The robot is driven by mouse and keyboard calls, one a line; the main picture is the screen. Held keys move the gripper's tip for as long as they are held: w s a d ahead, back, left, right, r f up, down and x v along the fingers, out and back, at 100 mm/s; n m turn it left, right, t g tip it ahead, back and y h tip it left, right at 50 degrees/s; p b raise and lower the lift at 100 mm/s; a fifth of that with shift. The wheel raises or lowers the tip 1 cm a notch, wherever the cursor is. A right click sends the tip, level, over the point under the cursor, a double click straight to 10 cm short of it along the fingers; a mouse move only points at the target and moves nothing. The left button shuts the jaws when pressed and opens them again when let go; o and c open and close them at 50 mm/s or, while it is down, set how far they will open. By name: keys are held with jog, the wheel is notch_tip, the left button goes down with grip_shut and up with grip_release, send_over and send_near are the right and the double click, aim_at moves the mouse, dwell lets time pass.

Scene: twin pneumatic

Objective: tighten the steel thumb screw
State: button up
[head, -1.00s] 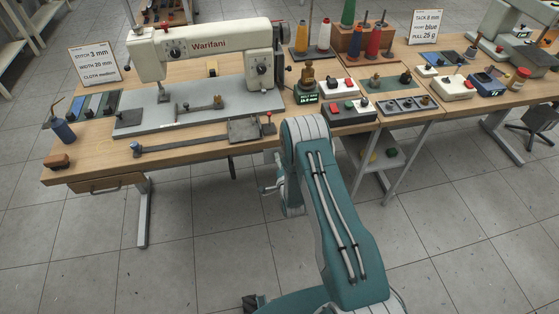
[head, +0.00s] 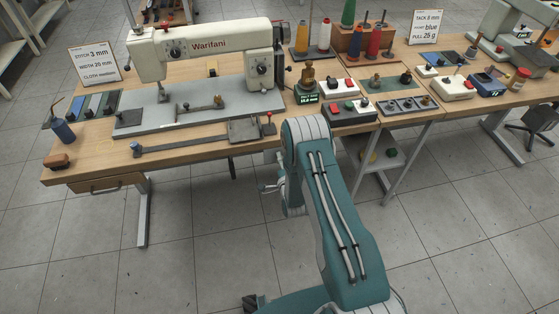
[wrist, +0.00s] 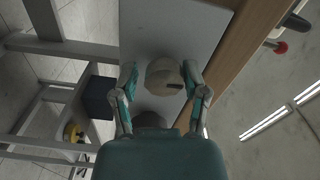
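In the wrist view, a rounded, pale grey-tan knob (wrist: 162,74) with a dark slot-like mark stands out from a flat grey panel (wrist: 190,22). It may be the steel thumb screw; I cannot tell for sure. My gripper (wrist: 158,72) is open, with one finger on each side of the knob. The right finger is very close to it; the left shows a gap. A second dark round part (wrist: 149,119) is partly hidden by my gripper.
The wooden table edge (wrist: 247,45) runs beside the panel in the wrist view, with a red ball knob (wrist: 281,47) beyond it. Grey frame bars (wrist: 60,47) and a dark box (wrist: 98,97) lie left. A sewing machine (head: 205,45) stands on the table.

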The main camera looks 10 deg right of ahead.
jog(key=shift+s, duration=0.1)
dwell(0.3)
jog(key=s, duration=1.1)
jog(key=shift+s, duration=0.4)
jog(key=shift+w, duration=0.1)
jog(key=w+r+n+g, duration=0.2)
jog(key=w+r+n, duration=0.15)
jog(key=r, duration=0.65)
jog(key=w+r+n+g, duration=0.2)
jog(key=w+r, duration=0.2)
jog(key=r, duration=0.6)
jog(key=s+r+n+g, duration=0.35)
jog(key=s+r, duration=0.35)
jog(key=r, duration=0.5)
jog(key=s+r+n+g, duration=0.2)
jog(key=s+r+n, duration=0.1)
jog(key=s, duration=0.9)
jog(key=s+r+n+g, duration=0.3)
jog(key=s+r, duration=0.3)
jog(key=s, duration=0.7)
jog(key=shift+s+a, duration=0.15)
